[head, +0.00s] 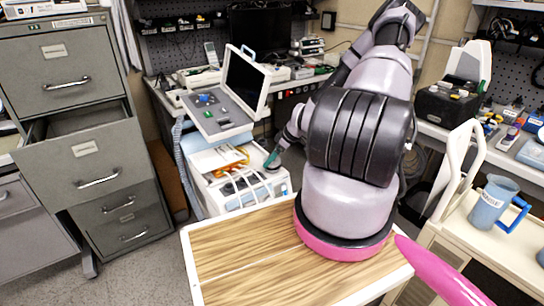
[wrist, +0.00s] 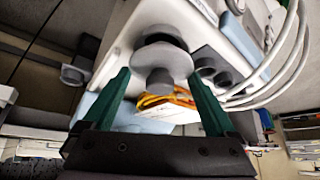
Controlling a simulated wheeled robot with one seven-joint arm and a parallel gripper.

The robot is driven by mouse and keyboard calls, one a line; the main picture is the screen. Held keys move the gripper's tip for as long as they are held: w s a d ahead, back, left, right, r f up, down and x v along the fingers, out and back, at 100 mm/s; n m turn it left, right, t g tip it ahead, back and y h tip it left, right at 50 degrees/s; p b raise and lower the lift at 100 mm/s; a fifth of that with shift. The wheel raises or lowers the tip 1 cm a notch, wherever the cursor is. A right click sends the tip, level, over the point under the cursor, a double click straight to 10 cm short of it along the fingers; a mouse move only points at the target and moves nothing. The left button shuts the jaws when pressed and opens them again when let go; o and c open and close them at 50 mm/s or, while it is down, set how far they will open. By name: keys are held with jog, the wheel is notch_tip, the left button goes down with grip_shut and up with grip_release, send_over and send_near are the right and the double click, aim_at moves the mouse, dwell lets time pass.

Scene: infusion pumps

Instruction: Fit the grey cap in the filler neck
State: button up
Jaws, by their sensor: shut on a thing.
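My gripper (wrist: 159,74) has green fingers, which are shut on the grey cap (wrist: 162,62) at the rim of its wide disc. The cap's short round stub points back toward my wrist camera. Just beyond the cap, a dark round opening that looks like the filler neck (wrist: 177,40) shows on the white unit (wrist: 122,45). The cap hides part of this opening, and I cannot tell whether the two touch. In the head view my gripper (head: 272,160) is beside the white unit (head: 240,197); the cap is not clear there.
Dark round sockets (wrist: 207,68) and pale hoses (wrist: 285,60) are close to the right finger. An orange cable bundle (wrist: 180,97) lies on the unit. An open grey case (head: 218,122) stands behind it.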

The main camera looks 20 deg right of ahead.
jog(key=shift+f, duration=0.9)
jog(key=o, duration=1.4)
jog(key=shift+o, duration=0.2)
jog(key=v, duration=1.1)
jog(key=s+a+r+m+h, duration=0.2)
jog(key=s+a+r+m, duration=0.15)
jog(key=r, duration=1.05)
jog(key=s+a+r+m+h, duration=0.2)
jog(key=a+r+m, duration=0.15)
jog(key=r, duration=0.95)
jog(key=s+a+r+m+t, duration=0.1)
jog(key=s+a+r+m, duration=0.2)
jog(key=s+r, duration=0.5)
jog(key=s+a+r+m+t+y, duration=0.1)
jog(key=s+a+r+m, duration=0.2)
jog(key=s+a+r, duration=0.3)
notch_tip(320, 180, up, 3)
jog(key=shift+s+a+r+t, duration=0.1)
jog(key=shift+s+a+t, duration=0.15)
jog(key=shift+s, duration=0.85)
